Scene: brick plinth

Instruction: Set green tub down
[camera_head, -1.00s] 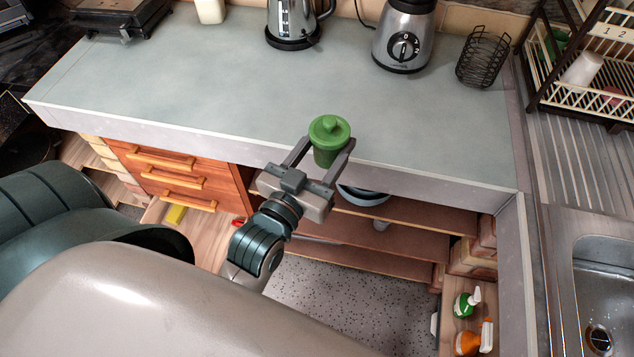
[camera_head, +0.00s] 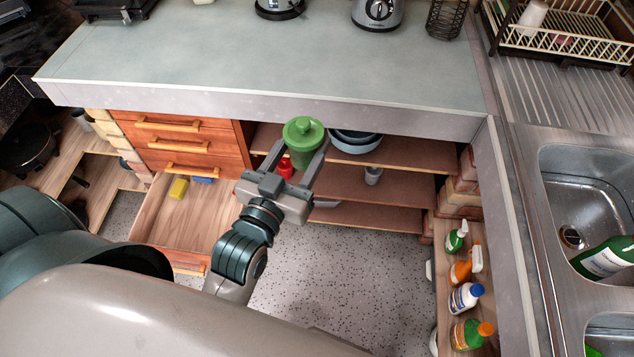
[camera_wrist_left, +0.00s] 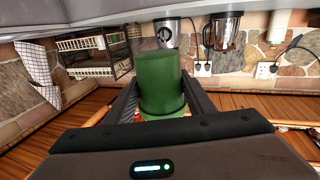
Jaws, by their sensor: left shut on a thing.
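The green tub (camera_head: 302,140), with a knobbed lid, is held between the fingers of my left gripper (camera_head: 304,158) in the head view. It appears upright, in front of the counter's front edge and the open shelves as seen from the head. In the left wrist view the tub (camera_wrist_left: 161,82) fills the space between the two fingers of the left gripper (camera_wrist_left: 160,98). Nothing shows directly under the tub. My right gripper is not in view.
The grey countertop (camera_head: 260,55) has wide free room, with a kettle (camera_head: 280,8), blender (camera_head: 377,12) and wire basket (camera_head: 445,18) along its back. Below are open shelves (camera_head: 400,185) with bowls (camera_head: 355,142), and a pulled-out drawer (camera_head: 190,222). The sink (camera_head: 575,190) is at right.

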